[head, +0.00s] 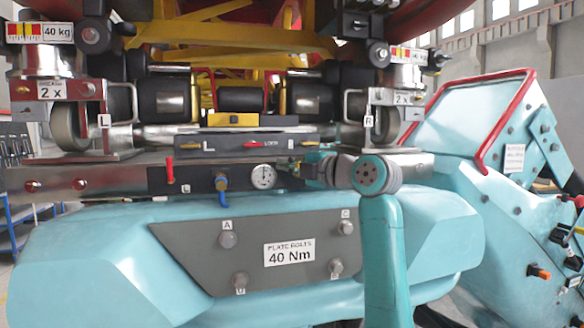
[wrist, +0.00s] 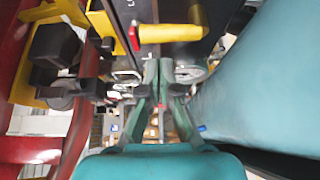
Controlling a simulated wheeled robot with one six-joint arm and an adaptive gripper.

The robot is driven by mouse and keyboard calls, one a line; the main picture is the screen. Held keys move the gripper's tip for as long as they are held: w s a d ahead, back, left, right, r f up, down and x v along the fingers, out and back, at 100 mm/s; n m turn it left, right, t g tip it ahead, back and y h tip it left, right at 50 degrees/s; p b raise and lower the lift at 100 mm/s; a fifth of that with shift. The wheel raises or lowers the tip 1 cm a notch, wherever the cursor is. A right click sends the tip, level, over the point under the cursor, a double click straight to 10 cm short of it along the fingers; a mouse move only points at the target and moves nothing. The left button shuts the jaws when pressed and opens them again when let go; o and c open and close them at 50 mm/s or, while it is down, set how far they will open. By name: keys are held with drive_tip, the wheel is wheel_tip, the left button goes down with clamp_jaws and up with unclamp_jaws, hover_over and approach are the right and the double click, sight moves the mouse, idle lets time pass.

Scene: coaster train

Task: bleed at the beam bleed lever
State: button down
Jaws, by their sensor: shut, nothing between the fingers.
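The beam's dark front panel (head: 205,181) carries a round gauge (head: 263,176), a blue-handled lever (head: 222,190) hanging down, and a small red handle (head: 170,168) further left. I cannot read a label that says which one is the bleed lever. My gripper (head: 308,170) is at the panel's right end, right of the gauge, pointing left along the panel and apart from both handles. In the wrist view my gripper (wrist: 158,72) has its fingers close together with nothing held. A red handle (wrist: 133,38) shows beyond the fingertips there; a small blue piece (wrist: 202,128) shows to the right.
A teal beam cover (head: 110,250) with a grey bolted plate (head: 200,262) bulges out below the panel. Wheels and brackets, such as the right wheel (head: 382,122), sit above. A teal housing with a red rail (head: 496,115) stands at the right.

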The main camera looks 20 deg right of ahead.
drive_tip(key=shift+w+d, duration=0.25)
drive_tip(key=shift+d, duration=0.95)
drive_tip(key=shift+d+m+t, duration=0.25)
drive_tip(key=shift+m+t, duration=0.15)
drive_tip(key=shift+m, duration=0.3)
drive_tip(key=shift+d+m+t, duration=0.25)
drive_tip(key=shift+m+t, duration=0.2)
drive_tip(key=shift+m, duration=0.35)
drive_tip(key=shift+d+m+t, duration=0.25)
drive_tip(key=shift+m+t, duration=0.2)
drive_tip(key=shift+m, duration=0.35)
drive_tip(key=shift+d+y, duration=0.1)
drive_tip(key=shift+y, duration=0.2)
drive_tip(key=shift+d, duration=0.1)
drive_tip(key=shift+r, duration=0.1)
